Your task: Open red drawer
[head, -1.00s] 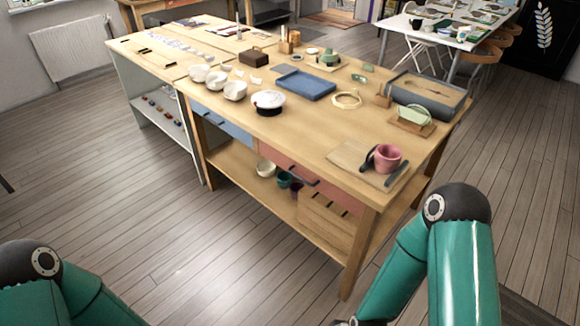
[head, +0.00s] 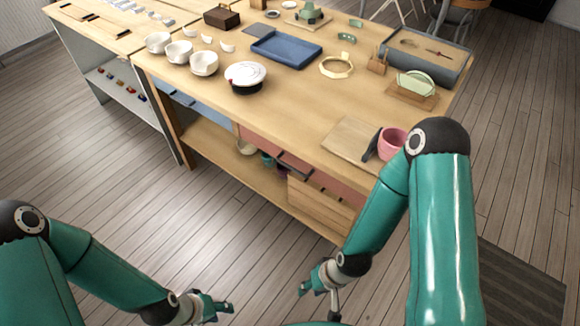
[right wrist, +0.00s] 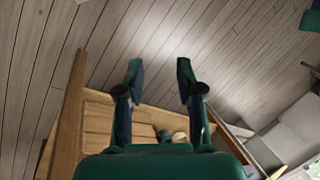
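The red drawer (head: 345,188) is a salmon-red front under the near long side of the wooden table, with a dark bar handle (head: 294,163). It looks shut, flush with the table frame. My right gripper (head: 318,296) is low in front of the table, below and apart from the handle. In the right wrist view the right gripper (right wrist: 160,75) has its fingers spread with nothing between them. My left gripper (head: 218,306) is low at the bottom, left of the right one and apart from the table. Its finger gap is too small to make out.
A blue drawer (head: 180,97) is further left under the table. Bowls and a wooden crate (head: 318,208) stand on the lower shelf. A pink cup (head: 391,143) is near the table's front right corner. The floor (head: 225,225) in front is clear.

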